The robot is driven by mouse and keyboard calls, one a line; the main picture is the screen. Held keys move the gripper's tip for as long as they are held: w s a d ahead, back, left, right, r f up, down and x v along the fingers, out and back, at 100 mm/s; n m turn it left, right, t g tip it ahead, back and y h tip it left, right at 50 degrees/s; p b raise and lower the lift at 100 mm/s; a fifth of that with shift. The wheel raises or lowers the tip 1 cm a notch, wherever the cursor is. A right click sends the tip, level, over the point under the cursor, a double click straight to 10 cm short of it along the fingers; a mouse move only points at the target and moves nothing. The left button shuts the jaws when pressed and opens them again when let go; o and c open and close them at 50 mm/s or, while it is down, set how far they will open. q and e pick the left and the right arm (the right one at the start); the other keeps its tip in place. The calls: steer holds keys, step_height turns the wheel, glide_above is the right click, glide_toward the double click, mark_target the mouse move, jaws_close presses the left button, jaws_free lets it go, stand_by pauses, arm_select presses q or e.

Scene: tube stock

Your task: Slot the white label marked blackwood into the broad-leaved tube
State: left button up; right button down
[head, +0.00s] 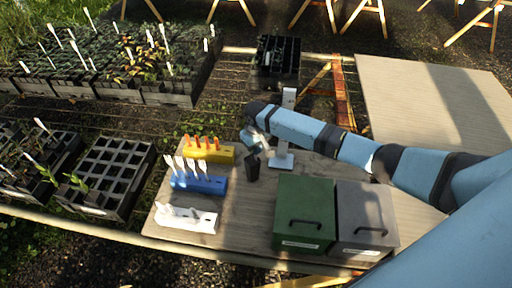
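Three label racks stand on the wooden table. The blue rack (215,187) and the white rack (187,218) hold white labels (180,165); the yellow rack (222,155) holds orange ones. Writing on the labels is too small to read. My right gripper (254,146) is over the table, right of the yellow rack, pointing down. Its fingers are too small to tell open from shut. A small dark tube-like thing (252,168) is just below it; I cannot tell whether they touch. A plant with broader leaves (77,181) shows at the left black tray. My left gripper is not in view.
Green (305,212) and grey (365,218) lidded boxes stand at the table's front right. A mostly empty black cell tray (110,170) is left of the table. Planted trays (180,97) fill the back left.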

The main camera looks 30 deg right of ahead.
steer(key=shift+f, duration=0.2)
steer(key=c, duration=1.3)
jaws_free()
step_height(320, 180, up, 14)
steer(key=shift+b, duration=0.45)
steer(key=shift+f, duration=0.15)
